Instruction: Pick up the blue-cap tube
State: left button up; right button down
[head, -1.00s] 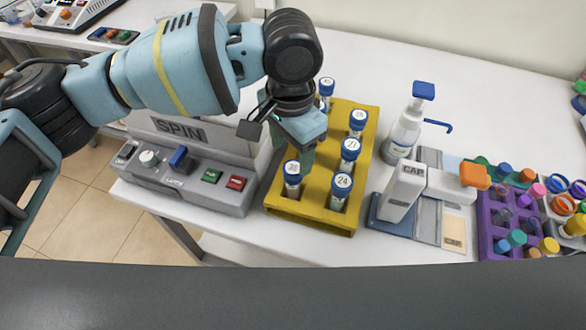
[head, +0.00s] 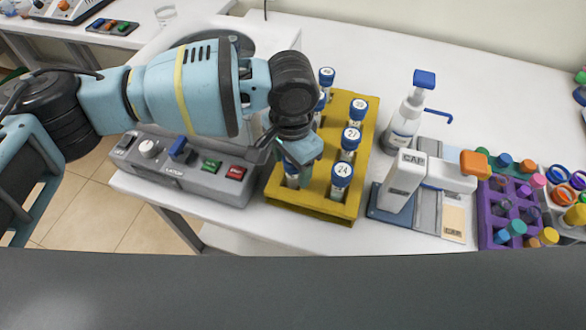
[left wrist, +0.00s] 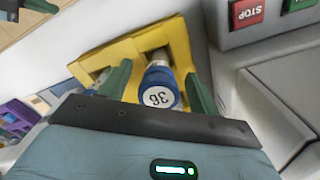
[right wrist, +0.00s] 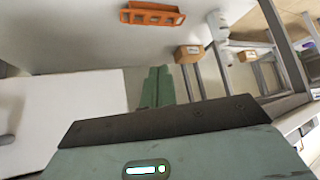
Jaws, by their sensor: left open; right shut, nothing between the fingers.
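A yellow rack (head: 317,195) holds several upright tubes with blue caps. My left gripper (head: 294,170) is over the rack's front left corner, hiding most of the front left tube (head: 292,181). In the left wrist view, that tube's blue cap with a white label reading 36 (left wrist: 161,91) lies between the two green fingers of my left gripper (left wrist: 158,92). The fingers are open, one on each side of it, and whether either touches it I cannot tell. A tube labelled 24 (head: 342,178) stands to its right. My right gripper (right wrist: 157,88) is shut and empty, away from the rack.
A grey machine with buttons (head: 190,172) stands left of the rack. A capping device (head: 405,180) and a pump bottle (head: 405,120) stand to its right. A purple rack (head: 487,215) with coloured caps is further right. The table behind the rack is clear.

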pick_arm(q)
jog(key=c, duration=1.1)
pick_arm(e)
jog(key=shift+r, duration=0.1)
pick_arm(q)
notch_tip(320, 180, up, 10)
jog(key=shift+p, duration=0.35)
pick_arm(e)
jog(key=shift+w+r, duration=0.35)
jog(key=shift+r, duration=0.05)
pick_arm(q)
jog(key=shift+s+f, duration=0.1)
